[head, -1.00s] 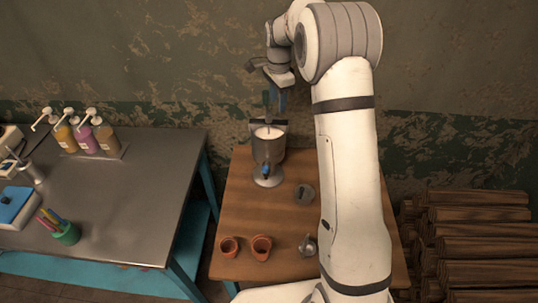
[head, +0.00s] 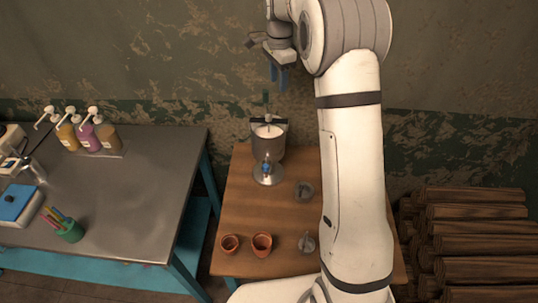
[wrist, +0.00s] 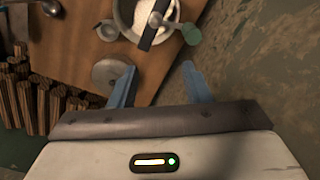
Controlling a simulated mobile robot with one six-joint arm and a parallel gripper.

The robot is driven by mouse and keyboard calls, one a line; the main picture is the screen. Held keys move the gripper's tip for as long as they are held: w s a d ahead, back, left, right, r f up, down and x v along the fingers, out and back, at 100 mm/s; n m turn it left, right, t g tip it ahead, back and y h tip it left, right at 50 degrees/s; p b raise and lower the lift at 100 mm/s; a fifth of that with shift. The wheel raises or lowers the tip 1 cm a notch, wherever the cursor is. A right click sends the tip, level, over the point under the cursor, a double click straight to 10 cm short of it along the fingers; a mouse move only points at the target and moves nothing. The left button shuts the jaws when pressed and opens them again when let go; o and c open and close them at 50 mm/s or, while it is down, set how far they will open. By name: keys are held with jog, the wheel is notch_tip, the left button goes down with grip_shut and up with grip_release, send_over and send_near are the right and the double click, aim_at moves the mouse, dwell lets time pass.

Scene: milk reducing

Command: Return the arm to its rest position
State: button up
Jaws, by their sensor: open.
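My gripper (head: 279,77) is raised above the back of the wooden table (head: 240,200), over the metal pot. In the wrist view its two blue fingers (wrist: 160,88) are apart with nothing between them. The metal pot (head: 268,147) holds white contents and has a dark bar across its top. It stands below my gripper, apart from it. The pot also shows at the top of the wrist view (wrist: 123,20). My white arm rises along the right side of the table.
Two clay cups (head: 261,245) and a small metal vessel (head: 307,243) stand at the table's front. A grey disc (head: 304,191) lies mid-table. A metal bench (head: 130,190) with pump bottles (head: 88,135) is at left, stacked logs (head: 475,235) at right. A wall stands close behind.

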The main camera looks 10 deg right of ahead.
jog(key=s+d+r+n+t+b, duration=0.1)
jog(key=s+r+n+b, duration=0.2)
jog(key=s, duration=0.7)
jog(key=s+n+t+b, duration=0.15)
jog(key=s+n, duration=0.25)
jog(key=s, duration=0.5)
jog(key=s+f+n+b, duration=0.2)
jog(key=s+f+n, duration=0.1)
jog(key=s, duration=0.6)
jog(key=s+d+f+n+b, duration=0.1)
jog(key=s+f+n, duration=0.3)
jog(key=s, duration=0.4)
jog(key=shift+s+f+t+b, duration=0.35)
jog(key=shift+s+t+b, duration=0.05)
jog(key=shift+t+b, duration=0.1)
jog(key=shift+c, duration=0.2)
